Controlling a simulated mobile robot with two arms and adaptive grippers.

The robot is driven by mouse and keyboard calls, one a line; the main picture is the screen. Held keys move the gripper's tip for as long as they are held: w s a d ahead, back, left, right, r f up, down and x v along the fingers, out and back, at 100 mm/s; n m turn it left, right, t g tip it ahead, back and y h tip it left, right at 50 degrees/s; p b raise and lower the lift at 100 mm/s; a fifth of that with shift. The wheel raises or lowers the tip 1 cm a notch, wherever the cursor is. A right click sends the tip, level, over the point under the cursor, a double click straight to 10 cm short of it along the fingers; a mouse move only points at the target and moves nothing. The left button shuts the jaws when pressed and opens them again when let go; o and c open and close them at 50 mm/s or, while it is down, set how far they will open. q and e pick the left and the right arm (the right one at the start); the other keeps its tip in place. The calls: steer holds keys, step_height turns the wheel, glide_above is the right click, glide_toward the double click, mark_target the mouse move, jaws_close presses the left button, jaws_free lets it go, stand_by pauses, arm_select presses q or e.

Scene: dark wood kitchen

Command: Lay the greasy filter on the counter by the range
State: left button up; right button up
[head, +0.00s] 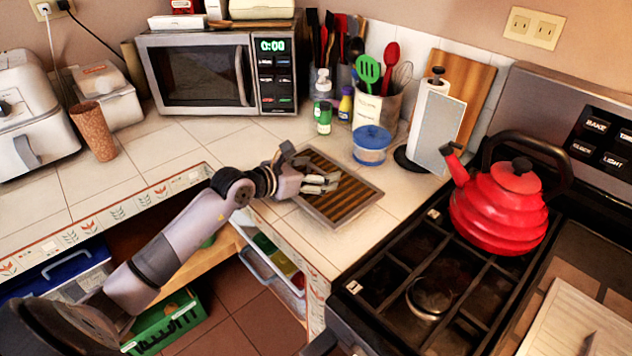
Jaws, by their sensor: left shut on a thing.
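The greasy filter (346,205) is a flat square panel with a grey metal frame and brown and dark slats. It appears flat on or just above the tiled counter (281,215), left of the range (423,282); I cannot tell whether it rests fully. My left gripper (322,183) reaches in from the left and is shut on the filter near its left side. The gripper fingers hide a part of the slats. My right gripper is not in view.
A blue-lidded container (371,146) and a paper towel holder (433,130) stand behind the filter. A red kettle (499,210) sits on the range. A microwave (212,75) stands at the back. Open shelves with bins lie below the counter edge.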

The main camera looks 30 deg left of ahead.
arm_select(q)
step_height(320, 180, down, 4)
steer(key=shift+r, duration=0.2)
steer(key=shift+f, duration=0.1)
steer(key=o, duration=1.3)
steer(key=shift+o, duration=0.2)
steer(key=shift+s, duration=0.15)
steer(key=b+v, duration=0.1)
steer(key=v, duration=0.9)
steer(key=shift+s+a, duration=0.15)
steer(key=shift+s, duration=0.15)
steer(key=shift+s+a+r, duration=0.15)
steer(key=shift+s+r, duration=0.3)
steer(key=shift+s, duration=0.05)
